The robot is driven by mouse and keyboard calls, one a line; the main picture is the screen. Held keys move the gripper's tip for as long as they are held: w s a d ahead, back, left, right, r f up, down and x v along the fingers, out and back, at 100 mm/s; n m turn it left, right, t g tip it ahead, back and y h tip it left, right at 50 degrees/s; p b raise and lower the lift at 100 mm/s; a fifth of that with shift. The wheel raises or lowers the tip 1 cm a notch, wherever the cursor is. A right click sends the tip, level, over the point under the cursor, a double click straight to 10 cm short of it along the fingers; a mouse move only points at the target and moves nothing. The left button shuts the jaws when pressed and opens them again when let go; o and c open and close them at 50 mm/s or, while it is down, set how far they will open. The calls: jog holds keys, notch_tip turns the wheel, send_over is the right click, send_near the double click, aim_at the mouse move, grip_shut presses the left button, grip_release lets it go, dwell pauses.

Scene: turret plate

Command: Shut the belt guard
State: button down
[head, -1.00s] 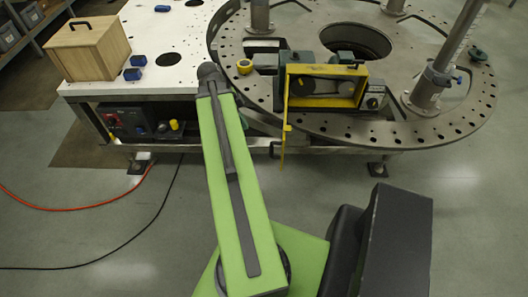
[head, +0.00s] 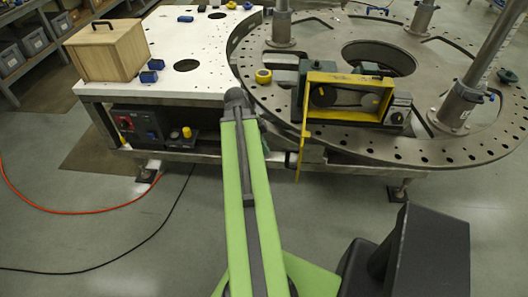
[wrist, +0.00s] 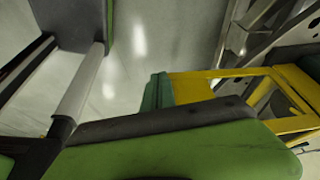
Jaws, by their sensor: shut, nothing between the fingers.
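The belt guard is a yellow box-like frame (head: 345,82) on the round turret plate, with dark round pulleys showing inside. Its yellow door (head: 302,150) stands open, nearly edge-on in the head view, sticking out past the plate's front edge at the left side. In the wrist view, yellow guard parts (wrist: 205,85) show at right, with a dark green piece at their left end that I cannot identify. My gripper (wrist: 200,135) fills the lower wrist view as a green shape, shut and empty, close to the yellow parts. Contact cannot be told. In the head view my arm hides it.
The turret plate (head: 440,150) carries upright grey posts (head: 470,75). A white table (head: 205,45) at left holds a wooden box (head: 105,50) and blue blocks. A yellow roll (head: 263,76) lies left of the guard. A red cable (head: 75,208) and a black cable lie on the floor.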

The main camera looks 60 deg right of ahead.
jog(key=s+d+f+b, duration=0.2)
jog(key=s+f, duration=0.2)
jog(key=s, duration=0.1)
jog(key=shift+d+f+b, duration=0.25)
jog(key=shift+d+b, duration=0.1)
jog(key=shift+b, duration=0.05)
